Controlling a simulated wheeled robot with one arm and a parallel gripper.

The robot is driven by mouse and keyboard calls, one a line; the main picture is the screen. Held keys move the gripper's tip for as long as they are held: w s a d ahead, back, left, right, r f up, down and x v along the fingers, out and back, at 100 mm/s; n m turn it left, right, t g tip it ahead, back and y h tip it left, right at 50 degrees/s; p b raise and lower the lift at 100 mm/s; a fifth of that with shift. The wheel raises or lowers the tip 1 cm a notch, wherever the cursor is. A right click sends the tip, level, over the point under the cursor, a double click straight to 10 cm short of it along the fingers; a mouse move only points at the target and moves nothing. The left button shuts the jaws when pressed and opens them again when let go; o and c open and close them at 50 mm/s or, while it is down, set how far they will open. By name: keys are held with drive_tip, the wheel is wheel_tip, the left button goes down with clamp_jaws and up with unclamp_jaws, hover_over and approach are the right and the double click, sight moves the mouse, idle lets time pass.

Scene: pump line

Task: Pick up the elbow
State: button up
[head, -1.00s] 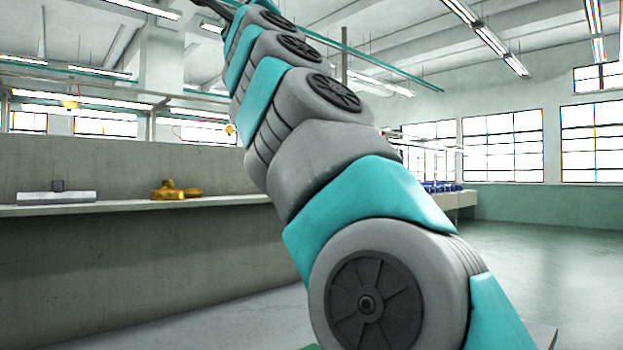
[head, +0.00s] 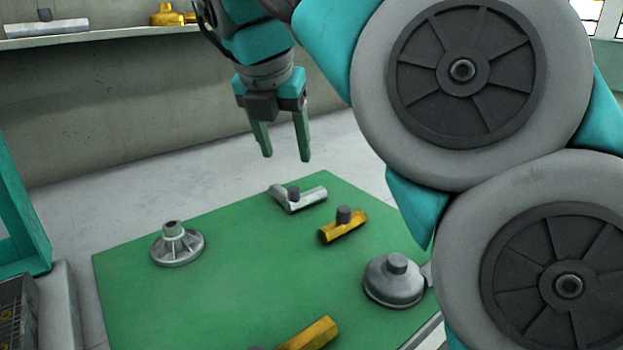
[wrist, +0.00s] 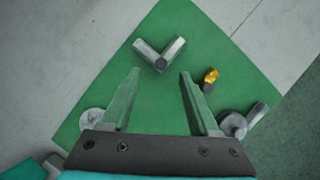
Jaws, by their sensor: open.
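The elbow (head: 308,200) is a silver-grey bent pipe piece with a dark knob at its bend, lying on the far part of the green mat (head: 230,290). In the wrist view the elbow (wrist: 173,49) shows as a V shape just beyond my fingertips. My gripper (head: 286,157) hangs above the mat with its fingers pointing down, open and empty. In the wrist view my gripper (wrist: 160,72) has its two green fingers spread, with bare mat between them. It is apart from the elbow.
A brass fitting (head: 330,233) lies just nearer than the elbow. A grey domed part (head: 390,290) is at right, a grey flange (head: 178,250) at left, and another brass piece (head: 312,335) in front. A teal frame (head: 25,220) stands at the left edge.

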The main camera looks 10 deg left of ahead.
sight(293, 189)
drive_tip(key=shift+g, duration=0.3)
drive_tip(key=b+x, duration=0.1)
drive_tip(key=x, duration=0.1)
drive_tip(key=s+b+x, duration=0.1)
drive_tip(key=x, duration=0.1)
drive_tip(key=shift+w+d+f, duration=0.1)
drive_tip(key=shift+d+f, duration=0.05)
drive_tip(key=shift+f, duration=0.25)
drive_tip(key=shift+x, duration=1.75)
drive_tip(key=shift+c, duration=0.3)
clamp_jaws()
